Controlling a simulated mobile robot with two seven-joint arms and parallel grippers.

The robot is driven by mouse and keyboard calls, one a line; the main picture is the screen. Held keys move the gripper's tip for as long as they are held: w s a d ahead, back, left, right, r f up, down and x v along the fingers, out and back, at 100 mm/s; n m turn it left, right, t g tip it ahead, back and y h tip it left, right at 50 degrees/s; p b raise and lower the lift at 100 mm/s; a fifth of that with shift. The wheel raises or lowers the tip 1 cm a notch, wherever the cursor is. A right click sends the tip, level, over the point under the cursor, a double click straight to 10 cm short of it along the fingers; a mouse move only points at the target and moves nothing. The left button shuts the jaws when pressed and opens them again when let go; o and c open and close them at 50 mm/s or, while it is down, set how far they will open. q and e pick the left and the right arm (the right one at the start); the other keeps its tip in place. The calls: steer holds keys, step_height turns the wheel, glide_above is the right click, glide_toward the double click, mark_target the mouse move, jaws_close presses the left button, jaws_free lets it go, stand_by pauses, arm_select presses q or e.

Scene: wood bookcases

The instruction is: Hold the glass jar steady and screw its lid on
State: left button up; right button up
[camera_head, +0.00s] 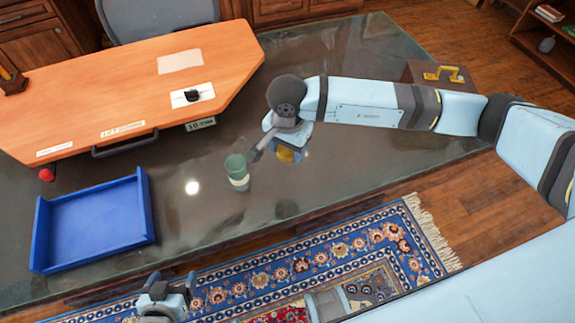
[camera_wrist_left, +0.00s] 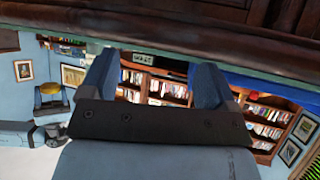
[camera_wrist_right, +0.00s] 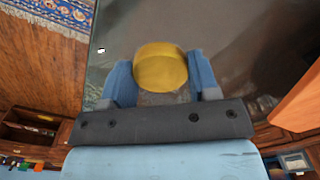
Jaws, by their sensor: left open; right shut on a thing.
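My right gripper (camera_head: 284,146) is shut on a round gold-yellow lid (camera_wrist_right: 160,66) above the dark glossy tabletop. The lid shows between its two blue fingers in the right wrist view. A greyish patch lies below the lid there; I cannot tell if it is clear glass. A green container with a pale band (camera_head: 237,172) stands upright on the table, left of my right gripper and apart from it. I cannot tell if it is the glass jar. My left gripper (camera_head: 167,285) is open and empty near the table's front edge, its fingers apart in the left wrist view (camera_wrist_left: 155,75).
A blue tray (camera_head: 95,221) lies at the left of the dark table (camera_head: 345,170). An orange desk board (camera_head: 110,85) with labels stands behind it. A brown case with a yellow handle (camera_head: 440,76) is at the back right. The tabletop around the green container is clear.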

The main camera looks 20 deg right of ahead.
mark_target(287, 150)
step_height(287, 150, up, 6)
steer(key=shift+f, duration=0.1)
arm_select(q)
steer(key=shift+w, duration=0.1)
steer(key=shift+f, duration=0.15)
